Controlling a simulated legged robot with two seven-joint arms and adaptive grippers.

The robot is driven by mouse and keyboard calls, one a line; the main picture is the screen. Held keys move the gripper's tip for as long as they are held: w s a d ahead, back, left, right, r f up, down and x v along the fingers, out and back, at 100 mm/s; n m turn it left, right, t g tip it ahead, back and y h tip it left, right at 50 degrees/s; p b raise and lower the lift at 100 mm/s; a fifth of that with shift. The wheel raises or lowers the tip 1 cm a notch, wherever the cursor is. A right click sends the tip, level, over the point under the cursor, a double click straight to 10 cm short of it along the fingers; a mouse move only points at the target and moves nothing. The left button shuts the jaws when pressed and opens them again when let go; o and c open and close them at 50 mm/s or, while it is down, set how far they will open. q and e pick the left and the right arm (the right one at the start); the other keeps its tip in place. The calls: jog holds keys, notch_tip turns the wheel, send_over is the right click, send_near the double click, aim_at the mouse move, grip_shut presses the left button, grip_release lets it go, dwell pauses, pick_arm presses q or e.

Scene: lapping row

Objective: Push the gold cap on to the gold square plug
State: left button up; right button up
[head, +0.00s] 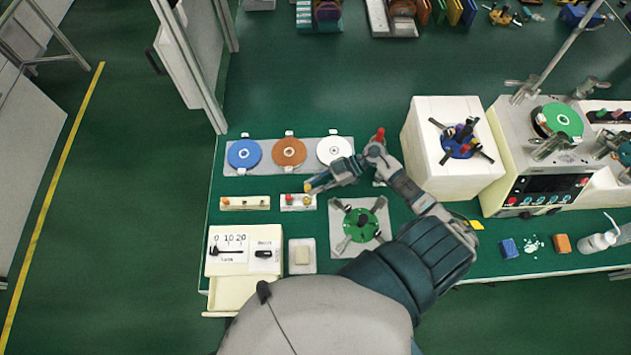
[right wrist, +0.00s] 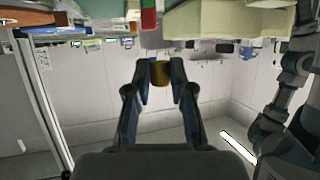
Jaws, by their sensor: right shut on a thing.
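My right gripper (head: 311,186) reaches in from the right and is shut on the small gold cap (head: 308,187). The cap also shows between the fingertips in the right wrist view (right wrist: 160,72). The gripper is just above a small white block (head: 298,208) that carries a red piece (head: 289,199) and a gold piece (head: 306,200), which looks like the gold square plug. The cap appears apart from the plug, but the exact gap and alignment cannot be told. My left gripper is not in view.
Left of the plug block is another white block (head: 258,204) with small orange and gold pieces. Behind stands a grey tray (head: 264,166) with blue, orange and white discs. In front are a green disc fixture (head: 362,226) and a white box (head: 245,292). A white cube (head: 450,155) stands right.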

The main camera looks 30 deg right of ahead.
jog(key=shift+a+f+b, duration=0.25)
jog(key=shift+a+f, duration=0.15)
jog(key=shift+f, duration=0.25)
jog(key=shift+a+f+b, duration=0.25)
jog(key=shift+a+f, duration=0.1)
jog(key=shift+f, duration=0.65)
jog(key=shift+d+f, duration=0.25)
jog(key=shift+d, duration=0.45)
jog(key=shift+a, duration=0.35)
jog(key=shift+a+r, duration=0.1)
jog(key=shift+a, duration=0.15)
jog(key=shift+d, duration=0.5)
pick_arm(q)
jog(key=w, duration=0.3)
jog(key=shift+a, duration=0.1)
